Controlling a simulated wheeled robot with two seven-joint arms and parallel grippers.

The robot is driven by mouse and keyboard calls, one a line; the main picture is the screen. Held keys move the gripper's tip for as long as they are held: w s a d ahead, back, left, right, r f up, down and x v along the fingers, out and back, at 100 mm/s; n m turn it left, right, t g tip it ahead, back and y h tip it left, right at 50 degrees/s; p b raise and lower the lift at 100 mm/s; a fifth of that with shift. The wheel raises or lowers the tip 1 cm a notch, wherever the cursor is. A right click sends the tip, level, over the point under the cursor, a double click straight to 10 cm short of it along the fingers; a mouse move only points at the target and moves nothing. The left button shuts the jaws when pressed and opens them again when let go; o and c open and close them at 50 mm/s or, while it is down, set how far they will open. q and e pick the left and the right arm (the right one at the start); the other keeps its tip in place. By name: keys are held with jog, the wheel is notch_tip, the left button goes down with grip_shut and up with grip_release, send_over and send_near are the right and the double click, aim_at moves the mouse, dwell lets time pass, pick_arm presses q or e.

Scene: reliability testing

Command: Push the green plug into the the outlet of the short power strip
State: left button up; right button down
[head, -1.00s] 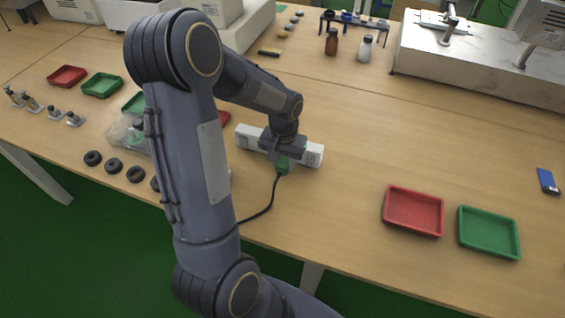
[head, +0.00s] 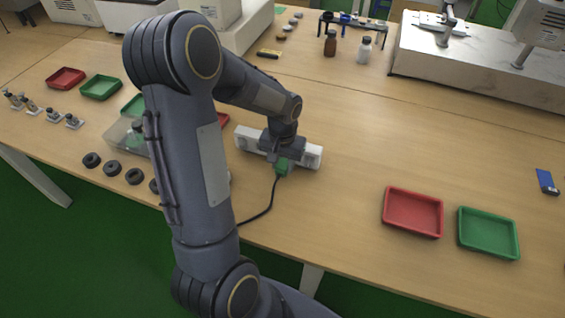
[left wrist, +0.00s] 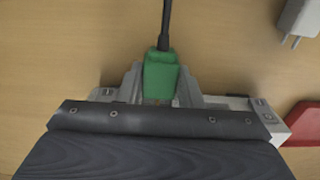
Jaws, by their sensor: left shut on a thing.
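The green plug (head: 282,167) with its black cable is held at my left gripper (head: 281,160), over the front side of the white power strip (head: 308,156). In the left wrist view the plug (left wrist: 160,75) sits between the two fingers of my left gripper (left wrist: 160,88), which is shut on it. The power strip (left wrist: 272,120) shows there behind the gripper body, with only its ends visible. The gripper hides the outlet and the plug's prongs, so I cannot tell whether they are inserted. My right gripper is not in view.
A red tray (head: 413,233) and a green tray (head: 488,253) lie to the right. A white adapter (left wrist: 300,18) and a red tray edge (left wrist: 305,120) show in the left wrist view. Black rings (head: 112,168) lie left of my arm. The table between strip and right trays is clear.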

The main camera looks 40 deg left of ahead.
pick_arm(q)
jog(key=shift+w+a, duration=0.3)
jog(key=shift+w, duration=0.5)
jog(key=shift+w+a, duration=0.25)
jog(key=shift+w, duration=0.55)
dwell(2.5)
jog(key=o, duration=1.1)
jog(key=shift+o, duration=0.2)
jog(key=shift+r+p, duration=0.3)
jog(key=shift+r, duration=3.65)
jog(key=s+d+r+t+h, duration=0.1)
jog(key=s+d+r+t, duration=0.1)
jog(key=s, duration=0.4)
jog(key=s+d+r+m+t+h+p, duration=0.1)
jog(key=s+d+r, duration=0.3)
jog(key=s+d, duration=0.3)
jog(key=s+d+r+m+t+h, duration=0.1)
jog(key=s+d+r+t, duration=0.1)
jog(key=s, duration=0.5)
jog(key=d+r, duration=0.1)
jog(key=d, duration=0.1)
jog(key=shift+s+d+r+t+h+p, duration=0.2)
jog(key=shift+d+r+t+h+p, duration=0.1)
jog(key=shift+d+r+h+p, duration=0.1)
